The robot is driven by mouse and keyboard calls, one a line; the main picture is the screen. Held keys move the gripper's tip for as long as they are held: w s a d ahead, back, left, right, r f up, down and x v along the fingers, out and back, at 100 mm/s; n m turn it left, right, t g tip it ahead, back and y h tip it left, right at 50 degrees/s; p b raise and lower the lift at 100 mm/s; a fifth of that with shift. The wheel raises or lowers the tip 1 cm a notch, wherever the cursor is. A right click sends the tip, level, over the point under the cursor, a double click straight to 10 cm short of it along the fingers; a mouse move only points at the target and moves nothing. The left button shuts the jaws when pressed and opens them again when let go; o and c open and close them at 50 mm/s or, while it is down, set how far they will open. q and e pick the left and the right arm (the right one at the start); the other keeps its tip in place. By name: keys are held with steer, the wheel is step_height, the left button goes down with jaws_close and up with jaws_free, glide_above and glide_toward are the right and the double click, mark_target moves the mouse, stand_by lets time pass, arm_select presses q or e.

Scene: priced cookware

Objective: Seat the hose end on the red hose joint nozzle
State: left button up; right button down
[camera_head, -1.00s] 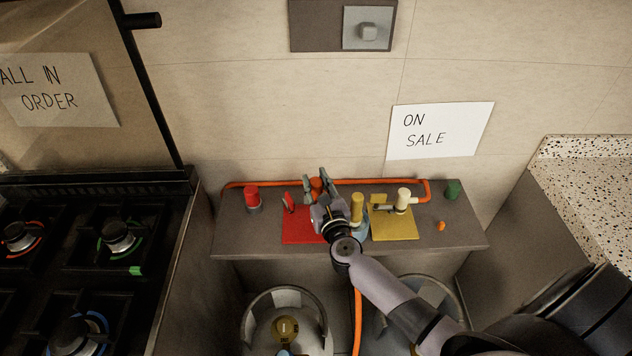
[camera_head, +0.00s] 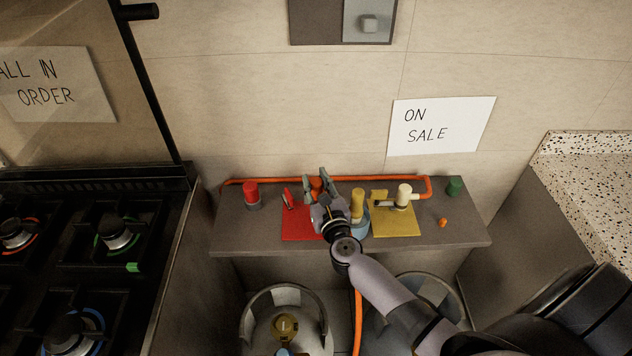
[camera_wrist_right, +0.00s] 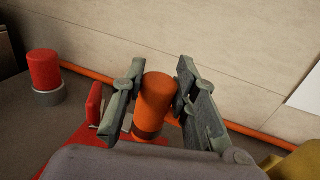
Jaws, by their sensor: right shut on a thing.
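My right gripper (camera_head: 320,183) is over the red mat (camera_head: 296,230) on the grey ledge. In the right wrist view its two fingers (camera_wrist_right: 157,95) are shut on the orange hose end (camera_wrist_right: 155,102), which stands about upright between them. The hose end also shows between the fingers in the head view (camera_head: 316,186). A red lever (camera_wrist_right: 95,103) of the red hose joint stands just left of the gripper, also visible in the head view (camera_head: 289,199). The red nozzle is hidden behind the hose end and gripper, so I cannot tell whether they touch. My left gripper is not in view.
A red-capped cylinder (camera_head: 251,192) stands left on the ledge (camera_head: 240,235). An orange hose (camera_head: 380,181) runs along the back wall. To the right are a yellow cylinder (camera_head: 358,204), a yellow mat (camera_head: 396,229) with a white-topped joint (camera_head: 403,195), and a green cylinder (camera_head: 454,187).

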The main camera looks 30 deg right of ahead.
mark_target(317, 195)
steer(key=shift+f, duration=0.1)
steer(key=shift+f+b, duration=1.1)
steer(key=shift+b, duration=0.1)
steer(key=shift+f, duration=0.15)
stand_by(0.7)
steer(key=shift+f+b, duration=0.3)
steer(key=shift+b, duration=0.2)
steer(key=c, duration=1.4)
jaws_free()
steer(key=shift+o, duration=1.1)
steer(key=shift+s+f, duration=0.1)
